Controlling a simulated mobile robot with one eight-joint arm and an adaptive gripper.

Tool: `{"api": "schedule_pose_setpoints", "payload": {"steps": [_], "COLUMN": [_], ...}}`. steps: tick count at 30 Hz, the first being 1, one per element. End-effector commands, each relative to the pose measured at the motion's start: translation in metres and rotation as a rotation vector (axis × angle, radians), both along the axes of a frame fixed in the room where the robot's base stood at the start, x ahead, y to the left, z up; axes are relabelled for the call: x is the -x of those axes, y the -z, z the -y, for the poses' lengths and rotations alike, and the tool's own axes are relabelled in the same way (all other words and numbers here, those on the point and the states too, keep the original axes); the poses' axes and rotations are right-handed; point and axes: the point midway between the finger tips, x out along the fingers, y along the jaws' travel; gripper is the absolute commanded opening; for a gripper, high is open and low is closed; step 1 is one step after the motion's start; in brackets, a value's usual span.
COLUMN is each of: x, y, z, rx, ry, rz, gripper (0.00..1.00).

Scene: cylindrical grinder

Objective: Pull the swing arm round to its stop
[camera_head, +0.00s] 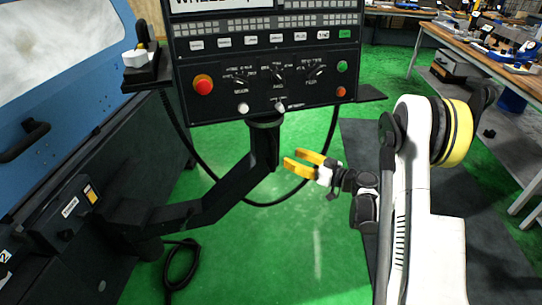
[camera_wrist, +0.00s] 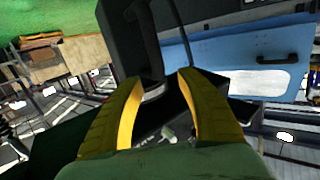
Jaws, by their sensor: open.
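The swing arm (camera_head: 219,198) is a black jointed bar in the head view. It runs from the machine's side at the lower left, up to an upright under the control panel (camera_head: 265,75). My gripper (camera_head: 294,158) has yellow fingers, is open and empty, and points left at the upright from its right side. The fingertips look close to the upright; I cannot tell whether they touch it. In the wrist view my gripper's fingers (camera_wrist: 160,77) are spread, with dark parts beyond and between them; which part of the arm or panel these are is unclear.
The blue grinder (camera_head: 65,90) stands at the left, with a black handle on its door. A black cable (camera_head: 262,204) hangs in a loop below the panel. Workbenches (camera_head: 480,45) with tools stand at the right. Green floor (camera_head: 300,260) is open below the arm.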

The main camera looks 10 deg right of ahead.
Motion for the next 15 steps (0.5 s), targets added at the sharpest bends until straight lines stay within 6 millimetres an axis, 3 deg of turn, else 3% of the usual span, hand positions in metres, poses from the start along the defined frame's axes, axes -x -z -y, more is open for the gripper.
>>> {"api": "schedule_pose_setpoints", "payload": {"steps": [3,7,15], "x": [0.001,-0.001,-0.035], "y": [0.015,0.02,0.022], "z": [0.01,0.011,-0.017], "rx": [-0.008,-0.011,-0.011], "ry": [0.009,0.012,0.008], "rz": [0.064,0.091,0.092], "gripper": [0.45,0.45,0.45]}}
